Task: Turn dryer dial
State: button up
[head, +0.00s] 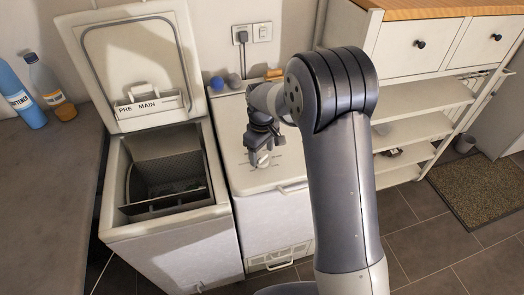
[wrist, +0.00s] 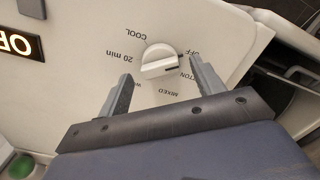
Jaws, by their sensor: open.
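The dryer dial (wrist: 161,61) is a white round knob with a raised grip bar, on the dryer's light top panel. Labels around it read OFF, COOL, 20 min, MIXED and a partly hidden one ending in TON. My gripper (wrist: 163,82) is open, with one finger on each side of the dial in the wrist view. I cannot tell whether either finger touches it. In the head view my gripper (head: 262,158) is over the top of the closed dryer (head: 283,218), and the dial lies under it, mostly hidden.
The washer (head: 168,250) at left has its lid (head: 135,60) raised and its drum open. Bottles (head: 28,103) stand on the dark counter (head: 50,190) at far left. Small balls (head: 234,81) lie at the dryer's back edge. A white shelf unit (head: 415,125) stands right.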

jog(key=shift+f, duration=0.4)
jog(key=shift+c, duration=0.3)
jog(key=c, duration=0.9)
